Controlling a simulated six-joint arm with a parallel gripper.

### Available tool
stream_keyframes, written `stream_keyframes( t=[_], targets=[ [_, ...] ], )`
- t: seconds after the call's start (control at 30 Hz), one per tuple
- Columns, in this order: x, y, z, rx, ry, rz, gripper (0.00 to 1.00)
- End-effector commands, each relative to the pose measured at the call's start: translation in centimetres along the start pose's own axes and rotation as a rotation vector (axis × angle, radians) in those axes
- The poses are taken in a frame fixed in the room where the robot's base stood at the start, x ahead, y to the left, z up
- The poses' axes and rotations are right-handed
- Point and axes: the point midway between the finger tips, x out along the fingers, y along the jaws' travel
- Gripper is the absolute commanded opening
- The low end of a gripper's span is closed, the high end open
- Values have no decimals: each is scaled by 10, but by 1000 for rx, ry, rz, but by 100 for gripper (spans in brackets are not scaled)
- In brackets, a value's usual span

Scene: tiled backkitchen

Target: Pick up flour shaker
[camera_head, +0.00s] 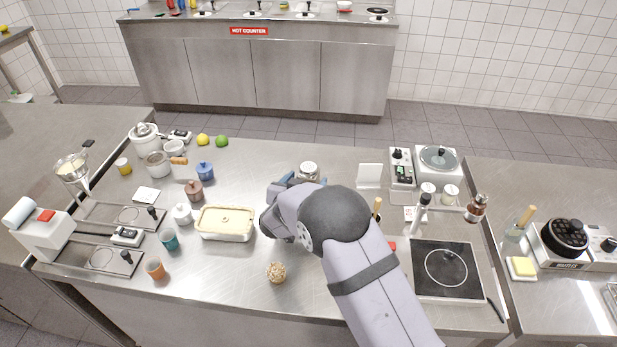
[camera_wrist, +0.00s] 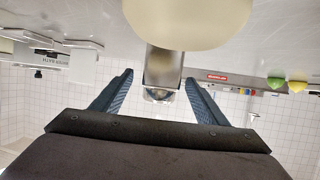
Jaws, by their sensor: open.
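A short shaker-like jar with a pale lid (camera_head: 309,168) stands on the steel counter, just beyond my gripper (camera_head: 303,180); I take it for the flour shaker. My arm hides its lower part in the head view. In the upside-down wrist view, a metallic cylinder with a clear end (camera_wrist: 163,70) shows between the two blue fingers of my gripper (camera_wrist: 159,76). The fingers are open, with gaps on both sides of it. I cannot tell how far it lies between the fingertips.
A white stand (camera_head: 370,177), a scale (camera_head: 402,168) and a black hob (camera_head: 446,270) are to the right. A large pale rounded shape (camera_wrist: 183,22), unidentified, fills the wrist view's top.

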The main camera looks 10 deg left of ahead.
Motion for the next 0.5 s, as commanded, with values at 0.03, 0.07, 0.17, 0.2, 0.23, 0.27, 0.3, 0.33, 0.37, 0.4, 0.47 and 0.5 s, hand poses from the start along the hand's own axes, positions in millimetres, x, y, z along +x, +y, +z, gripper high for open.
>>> stream_keyframes(
  t=[0.03,0.07,0.17,0.2,0.23,0.27,0.3,0.33,0.37,0.4,0.47,0.5],
  targets=[
    [5,0,-3,0,-1,1,67],
    [8,-1,-3,0,-2,1,67],
    [20,-1,-3,0,-1,1,67],
    [24,-1,-2,-1,-1,1,67],
    [26,-1,-3,0,0,0,67],
    [28,-2,-3,0,0,-1,67],
    [30,-2,-2,-1,-1,-1,67],
    [32,-2,-2,-1,-1,-1,67],
    [33,-2,-2,-1,-1,-2,67],
    [34,-2,-2,-1,0,-2,67],
    [35,-2,-2,-1,-1,-2,67],
    [35,-2,-2,-1,-1,-2,67]
  ],
)
